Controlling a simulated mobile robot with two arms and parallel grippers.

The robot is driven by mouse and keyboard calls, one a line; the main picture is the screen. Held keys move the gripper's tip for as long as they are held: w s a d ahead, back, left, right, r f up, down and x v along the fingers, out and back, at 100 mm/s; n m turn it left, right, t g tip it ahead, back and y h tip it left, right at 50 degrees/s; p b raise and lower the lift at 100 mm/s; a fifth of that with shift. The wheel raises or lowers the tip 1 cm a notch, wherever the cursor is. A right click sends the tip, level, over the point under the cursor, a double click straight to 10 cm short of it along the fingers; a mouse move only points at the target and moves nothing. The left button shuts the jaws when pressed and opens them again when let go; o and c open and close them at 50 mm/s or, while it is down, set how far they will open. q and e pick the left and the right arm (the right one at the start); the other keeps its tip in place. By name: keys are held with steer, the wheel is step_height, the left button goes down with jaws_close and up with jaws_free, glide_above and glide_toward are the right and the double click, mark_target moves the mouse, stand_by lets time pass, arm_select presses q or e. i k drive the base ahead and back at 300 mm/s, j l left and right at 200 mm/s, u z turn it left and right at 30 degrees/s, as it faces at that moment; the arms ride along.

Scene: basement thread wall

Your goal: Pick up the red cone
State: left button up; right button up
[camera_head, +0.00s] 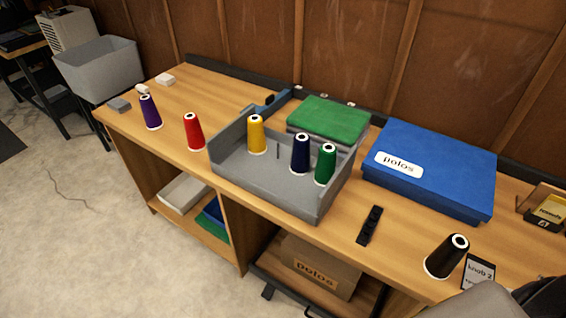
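The red cone (194,132) stands upright on the wooden workbench (185,88). It is near the front edge, between the purple cone (150,112) on its left and the grey tray (262,190) on its right. It stands apart from both and nothing covers it.
The tray holds a yellow cone (256,134), a dark blue cone (300,153) and a green cone (325,164). To the right are folded green cloth (328,116), a blue polos box (430,165) and a black cone (446,257). Bench behind the red cone is clear.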

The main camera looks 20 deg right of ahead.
mark_target(196, 139)
steer(key=i+j+z, duration=0.1)
steer(key=z, duration=0.3)
steer(key=i+j+z, duration=0.15)
steer(key=z, duration=0.25)
steer(key=i+j+z, duration=0.15)
steer(key=z, duration=0.25)
